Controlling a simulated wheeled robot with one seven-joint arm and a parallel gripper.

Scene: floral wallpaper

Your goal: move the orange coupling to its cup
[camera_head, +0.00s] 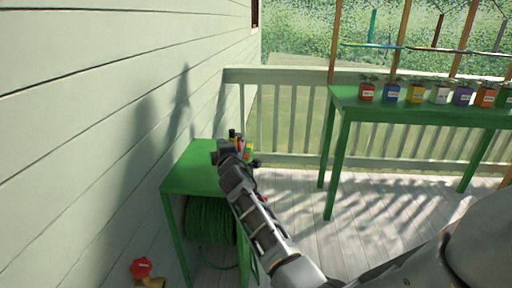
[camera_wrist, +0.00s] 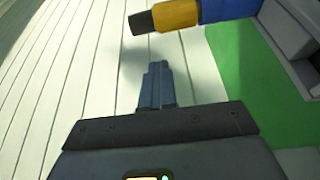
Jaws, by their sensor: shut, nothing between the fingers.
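My gripper (camera_wrist: 157,84) is shut and empty in the wrist view, its fingers together above pale floorboards beside the green surface. A blue part with a yellow-orange collar (camera_wrist: 176,14) and black tip lies just beyond the fingers, apart from them in the picture. I cannot tell whether it is the orange coupling. In the head view my arm reaches over the small green table (camera_head: 185,175), and small red, yellow and green pieces (camera_head: 243,149) show behind it, partly hidden. The orange cup (camera_head: 486,95) stands near the right end of the long green table (camera_head: 350,101).
Red (camera_head: 367,92), blue, yellow (camera_head: 416,93), white and purple cups stand in a row left of the orange cup, with a green one right of it. A grey boxy object (camera_wrist: 285,28) sits on the green surface. A green hose reel (camera_head: 208,220) is under the small table.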

